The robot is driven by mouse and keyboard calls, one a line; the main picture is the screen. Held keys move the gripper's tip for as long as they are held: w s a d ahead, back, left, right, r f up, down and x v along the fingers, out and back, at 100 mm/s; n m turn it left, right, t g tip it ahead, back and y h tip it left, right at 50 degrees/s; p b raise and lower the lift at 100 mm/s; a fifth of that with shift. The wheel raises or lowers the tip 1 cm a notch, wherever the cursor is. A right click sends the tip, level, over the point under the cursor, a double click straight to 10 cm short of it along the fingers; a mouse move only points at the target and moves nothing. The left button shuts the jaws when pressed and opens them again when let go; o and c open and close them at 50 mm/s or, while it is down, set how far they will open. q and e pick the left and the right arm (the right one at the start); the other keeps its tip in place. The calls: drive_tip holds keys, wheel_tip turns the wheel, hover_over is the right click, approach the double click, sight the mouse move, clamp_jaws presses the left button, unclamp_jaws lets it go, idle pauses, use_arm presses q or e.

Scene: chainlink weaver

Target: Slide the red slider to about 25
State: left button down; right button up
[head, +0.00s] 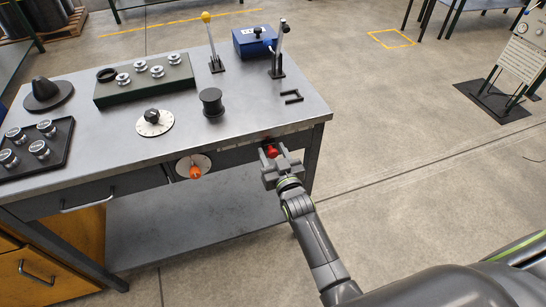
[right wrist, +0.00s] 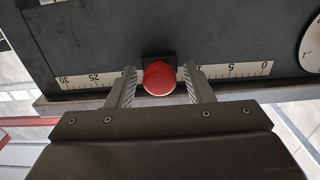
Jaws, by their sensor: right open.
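The red slider knob (right wrist: 159,78) sits on a black carriage on the table's front panel, with a scale strip (right wrist: 248,70) running along it. The scale's digits appear upside down in the right wrist view, from 0 at right to 30 at left. The slider stands between 5 and 25, about mid-scale; the marks beside it are hidden by the fingers. The red slider (head: 271,151) is also seen in the head view. My right gripper (right wrist: 162,88) is open, one finger on each side of the knob. Contact is not clear. My left gripper is out of view.
An orange-handled dial (head: 194,171) is on the front panel left of the slider. The metal tabletop (head: 240,120) bears a black spool (head: 211,102), two upright levers, a blue box (head: 254,41) and a white dial (head: 155,122). Open floor lies right of the table.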

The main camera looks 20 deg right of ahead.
drive_tip(key=shift+w, duration=0.1)
clamp_jaws()
drive_tip(key=shift+d+r+p, duration=0.1)
drive_tip(key=shift+d+p, duration=0.25)
drive_tip(key=shift+d, duration=0.05)
drive_tip(key=d+p, duration=0.3)
drive_tip(key=d, duration=0.5)
drive_tip(key=shift+w+d, duration=0.15)
drive_tip(key=shift+d, duration=0.1)
unclamp_jaws()
drive_tip(key=s+p, duration=0.1)
drive_tip(key=s, duration=1.6)
drive_tip(key=shift+s+d, duration=0.2)
drive_tip(key=shift+d, duration=0.05)
